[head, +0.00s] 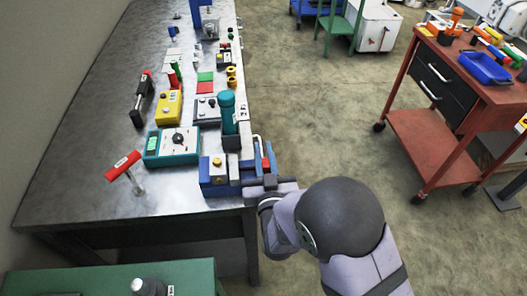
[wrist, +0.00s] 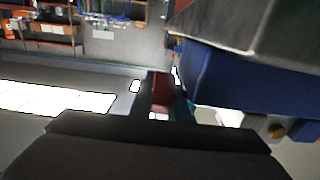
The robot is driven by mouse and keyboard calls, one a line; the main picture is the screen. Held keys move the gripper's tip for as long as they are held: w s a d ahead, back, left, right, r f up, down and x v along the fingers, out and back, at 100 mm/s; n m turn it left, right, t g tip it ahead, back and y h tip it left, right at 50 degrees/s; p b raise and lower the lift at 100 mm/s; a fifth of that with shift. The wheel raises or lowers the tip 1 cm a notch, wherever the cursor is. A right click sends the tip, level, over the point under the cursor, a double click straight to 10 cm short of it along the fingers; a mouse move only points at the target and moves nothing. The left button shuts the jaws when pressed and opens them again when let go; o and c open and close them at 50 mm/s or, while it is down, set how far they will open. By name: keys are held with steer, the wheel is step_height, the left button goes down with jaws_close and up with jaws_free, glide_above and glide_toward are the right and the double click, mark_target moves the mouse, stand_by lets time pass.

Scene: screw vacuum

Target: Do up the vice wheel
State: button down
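The blue vice (head: 220,178) is at the near right corner of the workbench, with a yellow knob on top. In the wrist view its blue body (wrist: 235,80) fills the upper right, beside a grey metal part. My gripper (head: 265,160) is just off the bench edge, right of the vice. A small red part (head: 266,164), perhaps of the vice wheel, lies between its fingers. The red part also shows in the wrist view (wrist: 162,90) between dark finger edges. Whether the fingers press on it cannot be told. The rest of the wheel is hidden or unclear.
The metal workbench (head: 75,165) holds a teal meter box (head: 160,147), a red-handled tool (head: 123,166), a teal cylinder (head: 228,112) and a yellow box (head: 168,108). A red trolley (head: 440,160) stands at right. Floor between is clear.

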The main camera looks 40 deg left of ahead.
steer(key=shift+f+b, duration=0.15)
steer(key=shift+b, duration=1.25)
steer(key=shift+s+r+t+y+b, duration=0.1)
steer(key=shift+r+t+y+b, duration=0.4)
steer(key=shift+b, duration=0.25)
steer(key=c, duration=1.7)
jaws_free()
steer(key=shift+d, duration=0.1)
steer(key=shift+f, duration=0.1)
